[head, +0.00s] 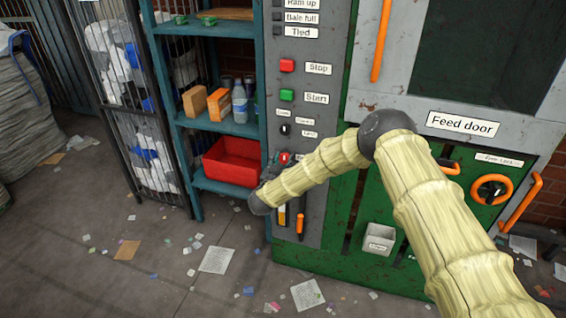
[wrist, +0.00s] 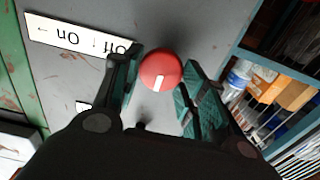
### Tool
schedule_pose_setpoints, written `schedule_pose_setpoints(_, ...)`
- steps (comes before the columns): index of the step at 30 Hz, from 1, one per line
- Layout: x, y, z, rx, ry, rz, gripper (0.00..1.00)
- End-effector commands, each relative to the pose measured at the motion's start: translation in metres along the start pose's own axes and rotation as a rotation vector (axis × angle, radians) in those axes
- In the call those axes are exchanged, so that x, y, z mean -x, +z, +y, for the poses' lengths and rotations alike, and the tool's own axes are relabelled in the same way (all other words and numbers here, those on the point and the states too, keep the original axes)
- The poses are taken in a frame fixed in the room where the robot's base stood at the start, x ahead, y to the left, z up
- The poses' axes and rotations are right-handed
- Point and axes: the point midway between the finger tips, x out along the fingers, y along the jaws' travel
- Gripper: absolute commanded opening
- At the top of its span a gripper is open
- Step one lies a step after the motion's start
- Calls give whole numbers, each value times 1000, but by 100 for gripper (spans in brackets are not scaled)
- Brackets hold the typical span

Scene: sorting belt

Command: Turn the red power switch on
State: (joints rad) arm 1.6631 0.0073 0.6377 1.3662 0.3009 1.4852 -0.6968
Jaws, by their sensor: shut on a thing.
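The red power switch (wrist: 160,69) is a round knob with a white pointer mark, on a grey panel. My gripper (wrist: 161,80) is shut on it, one dark green finger on each side. The pointer points down and slightly left in the wrist view, which is along the Off arrow of the upside-down label. The white label (wrist: 75,36) reads Off and On with arrows, and a finger partly covers it. In the head view, the red knob (head: 284,157) shows just above my arm, and my gripper is largely hidden there.
Above are a red Stop button (head: 287,65) and a green Start button (head: 287,95). A blue shelf (head: 214,124) with a red bin (head: 231,161) stands close left. The green machine's Feed door (head: 463,124) and orange handles are right. The littered floor at front left is open.

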Motion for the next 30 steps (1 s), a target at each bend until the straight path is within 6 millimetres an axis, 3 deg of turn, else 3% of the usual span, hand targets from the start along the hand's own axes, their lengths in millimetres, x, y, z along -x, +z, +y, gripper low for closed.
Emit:
schedule_pose_setpoints(14,0,2,0,-126,-1,1,18)
schedule_pose_setpoints(30,0,5,3,-613,-1,1,18)
